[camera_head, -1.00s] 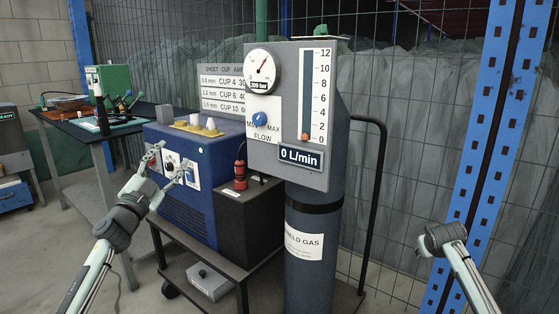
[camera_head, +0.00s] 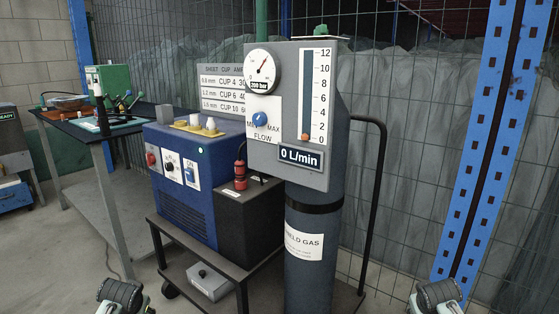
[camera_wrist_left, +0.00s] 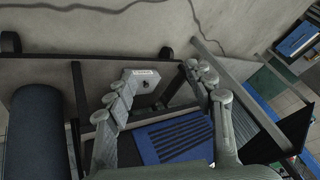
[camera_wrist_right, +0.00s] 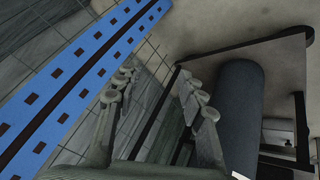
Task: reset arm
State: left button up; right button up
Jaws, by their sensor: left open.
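My left gripper (camera_wrist_left: 158,84) shows in the left wrist view with its two fingers spread and nothing between them. My right gripper (camera_wrist_right: 152,88) shows in the right wrist view, also spread and empty. In the head view only dark, rounded parts of my left arm (camera_head: 122,294) and right arm (camera_head: 438,293) show at the bottom edge; the fingers cannot be made out there. Both arms are low and apart from the welding equipment.
A blue machine (camera_head: 185,215) with knobs stands on a cart (camera_head: 205,250) left of a gas cylinder (camera_head: 313,215) with a gauge panel (camera_head: 290,165). A side table (camera_head: 75,125) is at left. A blue perforated post (camera_head: 475,150) stands at right, before mesh fencing.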

pick_arm(q)
jog(key=s+d+f+g, duration=0.1)
jog(key=s+d+f, duration=0.2)
jog(key=s, duration=0.7)
jog(key=s+d+f+g+h, duration=0.1)
jog(key=s+d+f, duration=0.2)
jog(key=s, duration=0.8)
jog(key=s+d+f+g+h, duration=0.1)
jog(key=s+d+f, duration=0.3)
jog(key=s, duration=0.6)
notch_tip(320, 180, down, 2)
jog(key=shift+s+f+m, duration=0.1)
jog(key=shift+s+m, duration=0.2)
pick_arm(e)
jog(key=s+a+f+g, duration=0.1)
jog(key=s+a+f, duration=0.2)
jog(key=s, duration=0.7)
jog(key=s+a+f+g+y, duration=0.1)
jog(key=s+a+f, duration=0.2)
jog(key=s, duration=0.8)
jog(key=s+a+f+g+y, duration=0.1)
jog(key=s+a+f, duration=0.3)
jog(key=s, duration=0.6)
notch_tip(320, 180, down, 2)
jog(key=shift+s+n, duration=0.3)
jog(key=shift+s, duration=0.05)
